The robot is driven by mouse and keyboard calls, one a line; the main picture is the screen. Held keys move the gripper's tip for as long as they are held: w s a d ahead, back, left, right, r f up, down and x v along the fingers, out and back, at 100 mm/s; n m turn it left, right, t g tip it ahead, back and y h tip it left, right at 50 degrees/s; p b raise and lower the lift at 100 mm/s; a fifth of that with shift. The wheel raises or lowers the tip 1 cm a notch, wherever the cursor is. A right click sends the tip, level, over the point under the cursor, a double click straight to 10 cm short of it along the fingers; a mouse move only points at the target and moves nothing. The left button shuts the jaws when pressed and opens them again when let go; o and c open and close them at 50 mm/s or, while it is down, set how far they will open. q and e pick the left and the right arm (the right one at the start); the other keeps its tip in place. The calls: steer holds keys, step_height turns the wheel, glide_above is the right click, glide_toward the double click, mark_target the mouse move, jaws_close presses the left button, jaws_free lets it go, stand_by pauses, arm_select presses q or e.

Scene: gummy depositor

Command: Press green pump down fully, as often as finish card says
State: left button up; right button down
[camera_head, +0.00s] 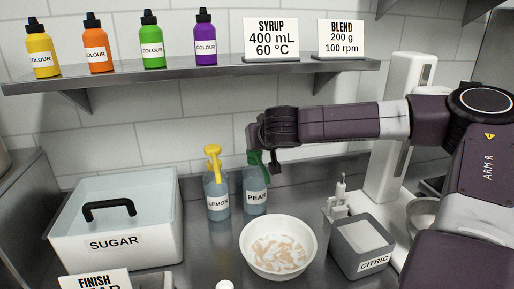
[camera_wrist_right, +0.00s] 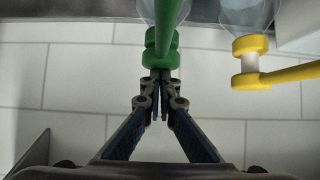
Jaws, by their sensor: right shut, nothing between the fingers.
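The green pump (camera_head: 256,165) sits on a clear bottle labelled PEAR (camera_head: 256,198) on the counter. The right gripper (camera_head: 269,160) is over the green pump and partly hides it in the head view. In the right wrist view the shut, empty right gripper (camera_wrist_right: 158,78) has its fingertips at the green pump (camera_wrist_right: 160,55); I cannot tell whether they touch. A yellow pump (camera_head: 213,160) on the LEMON bottle (camera_head: 216,203) stands to the left. The finish card (camera_head: 95,280) is cut off at the bottom edge, its number unreadable. My left gripper is out of view.
A white SUGAR bin (camera_head: 150,255) with a black-handled lid stands left. A white bowl (camera_head: 250,268) is in front of the bottles. A grey CITRIC container (camera_head: 350,268) stands right. A shelf (camera_head: 200,72) with colour bottles and two cards runs above.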

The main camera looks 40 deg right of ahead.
steer(key=shift+s+f, duration=0.15)
steer(key=shift+f, duration=0.2)
steer(key=shift+r+p, duration=0.9)
steer(key=shift+r, duration=0.4)
steer(key=shift+r+p, duration=0.35)
steer(key=shift+r, duration=0.4)
steer(key=shift+r, duration=0.1)
steer(key=v, duration=1.1)
steer(key=shift+s+a+r, duration=0.15)
steer(key=shift+s+r, duration=0.05)
steer(key=shift+r, duration=0.05)
